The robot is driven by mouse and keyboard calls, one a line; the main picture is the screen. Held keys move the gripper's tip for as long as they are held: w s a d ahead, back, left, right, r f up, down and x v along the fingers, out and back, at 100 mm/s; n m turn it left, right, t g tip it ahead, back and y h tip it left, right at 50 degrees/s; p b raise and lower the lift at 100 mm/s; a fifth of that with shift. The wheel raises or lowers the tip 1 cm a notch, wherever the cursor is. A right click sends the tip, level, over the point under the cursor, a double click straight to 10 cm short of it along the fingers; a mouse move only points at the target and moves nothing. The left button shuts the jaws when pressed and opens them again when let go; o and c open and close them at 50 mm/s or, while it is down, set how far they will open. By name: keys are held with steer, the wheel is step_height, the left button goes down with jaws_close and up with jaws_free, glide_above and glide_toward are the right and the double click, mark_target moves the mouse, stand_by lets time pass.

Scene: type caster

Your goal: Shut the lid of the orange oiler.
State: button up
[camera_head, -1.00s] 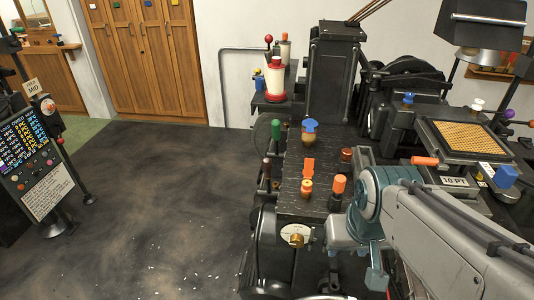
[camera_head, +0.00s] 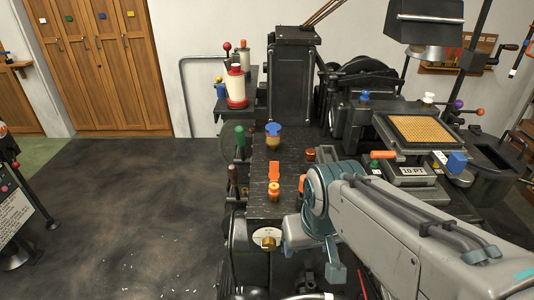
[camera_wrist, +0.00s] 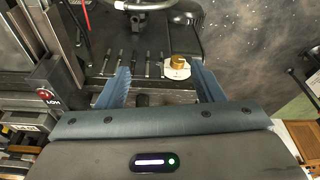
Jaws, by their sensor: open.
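The orange oiler, in the head view, has a small brass-coloured body (camera_head: 273,191) on the black worktop. Its orange lid (camera_head: 274,170) seems to stand up behind the body, open. My gripper (camera_wrist: 160,80) is open and empty in the wrist view, pointing at the machine's dark front. The oiler does not show clearly between the fingers. In the head view my arm is right of the oiler, and my fingers are largely hidden below it.
A blue-topped oiler (camera_head: 273,131) stands behind. Another orange-topped item (camera_head: 302,183) is partly hidden by my arm, with a red-brown one (camera_head: 310,154) beyond. A brass knob on a white dial (camera_head: 267,239) is on the machine's front. Floor (camera_head: 130,220) at left is clear.

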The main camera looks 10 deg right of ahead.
steer(key=shift+w+r+m, duration=0.6)
steer(key=shift+w+r, duration=0.3)
steer(key=shift+w, duration=0.05)
steer(key=c, duration=0.7)
steer(key=shift+o, duration=0.2)
step_height(320, 180, up, 9)
steer(key=m+g+y+p, duration=0.3)
steer(key=m+p, duration=0.1)
steer(key=m, duration=1)
glide_above(274, 171)
steer(key=s+d, duration=0.4)
steer(key=s, duration=0.2)
steer(key=w+d+f+m+g+y+p, duration=0.1)
steer(key=w+d+f+m+y+p, duration=0.15)
steer(key=w+m, duration=0.4)
steer(key=shift+n+h, duration=0.35)
steer(key=shift+n, duration=0.2)
steer(key=x, duration=0.8)
steer(key=w+x, duration=0.1)
steer(key=x, duration=0.3)
steer(key=shift+w+a+f, duration=0.1)
steer(key=shift+a+f, duration=0.1)
steer(key=shift+a, duration=0.2)
jaws_close()
